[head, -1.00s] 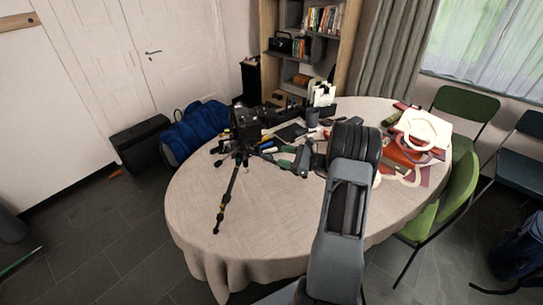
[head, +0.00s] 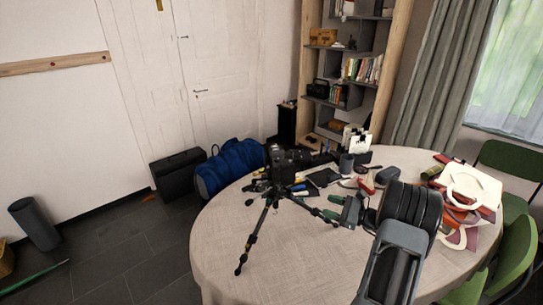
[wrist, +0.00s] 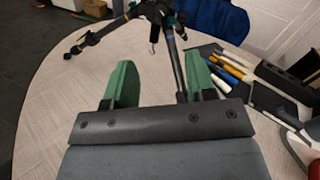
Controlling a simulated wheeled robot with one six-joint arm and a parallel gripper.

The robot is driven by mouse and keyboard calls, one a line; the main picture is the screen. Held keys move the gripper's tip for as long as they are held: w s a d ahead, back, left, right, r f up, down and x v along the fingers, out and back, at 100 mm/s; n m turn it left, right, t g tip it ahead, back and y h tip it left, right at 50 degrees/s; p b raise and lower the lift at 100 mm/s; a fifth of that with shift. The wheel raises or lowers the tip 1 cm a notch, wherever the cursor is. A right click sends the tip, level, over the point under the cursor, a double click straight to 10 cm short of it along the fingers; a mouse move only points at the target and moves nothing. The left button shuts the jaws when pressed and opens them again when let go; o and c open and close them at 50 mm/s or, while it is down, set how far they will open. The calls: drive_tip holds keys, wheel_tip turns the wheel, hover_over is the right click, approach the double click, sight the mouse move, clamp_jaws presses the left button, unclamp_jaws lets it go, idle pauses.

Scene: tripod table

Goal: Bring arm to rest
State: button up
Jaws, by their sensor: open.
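My gripper (head: 340,209) is over the round table (head: 300,262) in the head view, at the end of my dark arm. In the wrist view its two green fingers (wrist: 160,84) stand apart with nothing held between them. A black tripod with a camera on top (head: 283,165) stands on the table just left of my gripper. One tripod leg shows behind the fingers in the wrist view (wrist: 176,62). Part of the table is hidden behind my arm.
Pens and tools (wrist: 226,66) lie right of the fingers in the wrist view. A pile of bags and books (head: 470,190) is at the table's right side. Green chairs (head: 508,255) stand at the right. The table's front left is clear.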

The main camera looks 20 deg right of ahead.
drive_tip(key=s+a+f+n+g+h, duration=0.4)
drive_tip(key=s+a+n+g, duration=0.4)
drive_tip(key=s+a+g, duration=0.2)
drive_tip(key=s+a+r+n+t+h, duration=0.1)
drive_tip(key=s+a+r+n+h, duration=0.7)
drive_tip(key=a+r+n, duration=0.5)
drive_tip(key=shift+s+n+h, duration=0.4)
drive_tip(key=shift+s+n, duration=0.3)
drive_tip(key=shift+n, duration=0.4)
